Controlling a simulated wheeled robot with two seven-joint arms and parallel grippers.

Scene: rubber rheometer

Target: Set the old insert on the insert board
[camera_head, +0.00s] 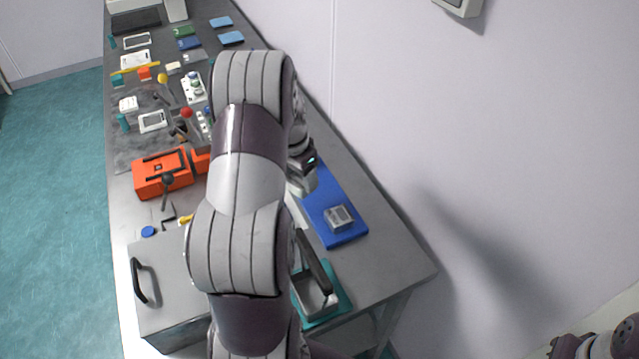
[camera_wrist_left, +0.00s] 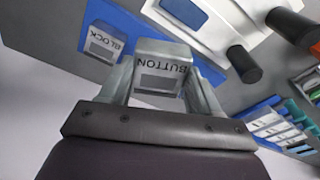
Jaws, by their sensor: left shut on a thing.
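My left gripper (camera_wrist_left: 160,88) is shut on a grey metal insert (camera_wrist_left: 162,52) lettered BUTTON, held between its two fingers in the left wrist view. In the head view the left gripper (camera_head: 303,182) is mostly hidden behind my arm, at the left side of the blue insert board (camera_head: 348,234). The insert board also shows in the left wrist view (camera_wrist_left: 130,20). Another insert, lettered BLOCK (camera_wrist_left: 103,43), rests on the board; it also shows near the board's front end in the head view (camera_head: 339,217). The held insert's gap to the board cannot be told.
A grey box with a black handle (camera_head: 165,295) stands at the front left. A teal tray (camera_head: 338,302) with a metal pan is near the front. An orange toolbox (camera_head: 162,180) and many small items crowd the left and back. The front right bench corner is clear.

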